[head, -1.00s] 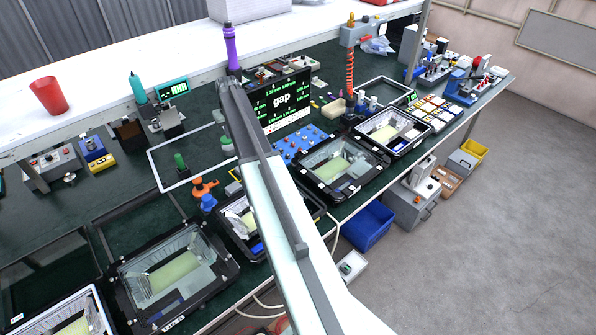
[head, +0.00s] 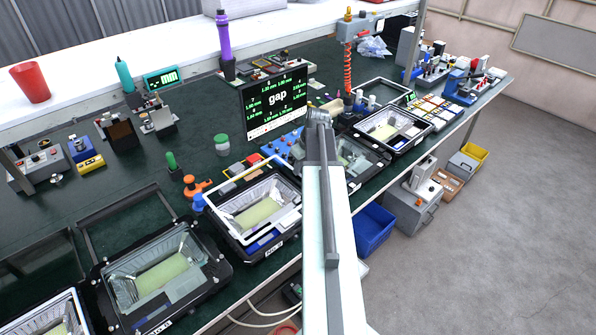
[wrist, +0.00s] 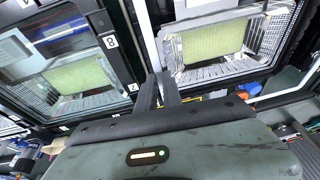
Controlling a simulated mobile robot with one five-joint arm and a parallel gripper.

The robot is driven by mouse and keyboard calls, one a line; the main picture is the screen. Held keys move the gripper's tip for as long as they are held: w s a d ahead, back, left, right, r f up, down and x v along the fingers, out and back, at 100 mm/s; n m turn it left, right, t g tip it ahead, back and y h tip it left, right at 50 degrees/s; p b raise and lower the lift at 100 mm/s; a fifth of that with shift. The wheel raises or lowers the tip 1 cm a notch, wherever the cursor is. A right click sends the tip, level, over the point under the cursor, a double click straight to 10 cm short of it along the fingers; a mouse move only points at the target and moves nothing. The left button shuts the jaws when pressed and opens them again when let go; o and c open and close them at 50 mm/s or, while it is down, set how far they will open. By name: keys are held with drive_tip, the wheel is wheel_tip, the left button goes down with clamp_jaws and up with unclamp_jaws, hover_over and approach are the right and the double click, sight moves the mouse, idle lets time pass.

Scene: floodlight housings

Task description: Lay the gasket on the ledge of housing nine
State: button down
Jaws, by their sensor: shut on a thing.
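The gasket, a thin white rectangular frame (head: 291,190), is over a black housing (head: 222,236) in the middle of the bench's front row. It rings the opening around the yellow-green panel (head: 258,213). I cannot tell whether it touches the ledge or hovers just above. In the wrist view my gripper (wrist: 163,84) has its fingers close together at the near left corner of the white frame, shut on the gasket. In the head view my arm hides the fingers. The housing's number is too small to read.
A glass-covered housing (head: 350,160) stands close on the right, partly behind my arm. Another housing (head: 108,298) stands to the left. An orange knobbed tool (head: 193,187) and a green-topped jar (head: 222,143) stand behind. The gap display (head: 276,104) is farther back.

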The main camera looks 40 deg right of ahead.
drive_tip(key=shift+s, duration=0.1)
wheel_tip(320, 180, down, 6)
drive_tip(key=b, duration=0.5)
drive_tip(key=shift+r+b, duration=0.25)
drive_tip(key=shift+b, duration=0.05)
idle(0.7)
drive_tip(key=shift+f+b, duration=0.35)
drive_tip(key=shift+f, duration=0.25)
idle(0.4)
idle(0.4)
drive_tip(key=c, duration=1.4)
unclamp_jaws()
